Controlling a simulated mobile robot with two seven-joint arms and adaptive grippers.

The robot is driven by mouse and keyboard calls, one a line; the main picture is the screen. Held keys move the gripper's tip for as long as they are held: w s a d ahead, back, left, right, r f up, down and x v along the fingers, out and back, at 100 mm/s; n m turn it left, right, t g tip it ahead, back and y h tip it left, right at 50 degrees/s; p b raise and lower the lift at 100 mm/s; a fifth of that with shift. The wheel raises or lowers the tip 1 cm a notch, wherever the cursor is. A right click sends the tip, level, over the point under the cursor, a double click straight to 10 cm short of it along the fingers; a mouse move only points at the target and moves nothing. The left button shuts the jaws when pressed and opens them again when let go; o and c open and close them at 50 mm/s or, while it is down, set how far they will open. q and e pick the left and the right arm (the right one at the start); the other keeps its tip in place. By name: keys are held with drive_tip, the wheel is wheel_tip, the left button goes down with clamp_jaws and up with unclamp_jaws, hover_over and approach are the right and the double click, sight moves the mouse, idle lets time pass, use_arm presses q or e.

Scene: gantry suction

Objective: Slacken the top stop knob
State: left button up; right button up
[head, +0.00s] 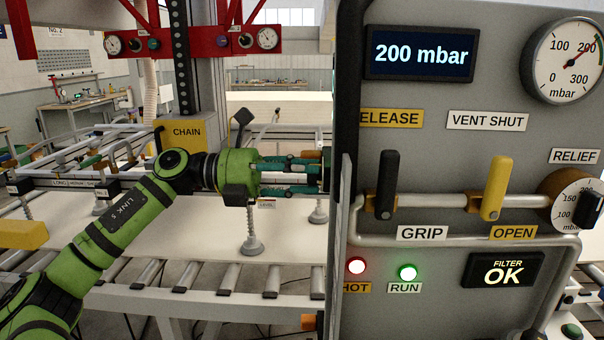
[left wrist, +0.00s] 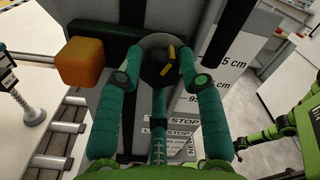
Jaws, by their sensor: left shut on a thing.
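The stop knob (left wrist: 150,72), round and black with yellow marks on its face, sits on a grey upright in the left wrist view. My left gripper (left wrist: 164,58) is shut on it, one teal finger on each side. A label ending in STOP (left wrist: 184,122) shows below the knob, partly covered by a finger. In the head view my left gripper (head: 322,170) reaches right to the left edge of the grey panel, and its fingertips and the knob are largely hidden there. My right gripper (left wrist: 242,143) shows only in small part at the right of the left wrist view.
An orange block (left wrist: 80,61) stands close left of the knob. The grey control panel (head: 450,150) fills the right of the head view, with a black lever (head: 387,180) and a yellow lever (head: 494,185). A roller conveyor (head: 225,280) runs below my left arm.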

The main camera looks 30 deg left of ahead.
use_arm(q)
drive_tip(key=o, duration=1)
drive_tip(key=shift+a+r, duration=0.15)
drive_tip(key=shift+r, duration=0.3)
drive_tip(key=shift+o, duration=0.7)
drive_tip(key=shift+w, duration=0.1)
drive_tip(key=shift+f, duration=0.2)
drive_tip(key=v, duration=1.2)
drive_tip(key=shift+d+f, duration=0.15)
drive_tip(key=shift+d, duration=0.05)
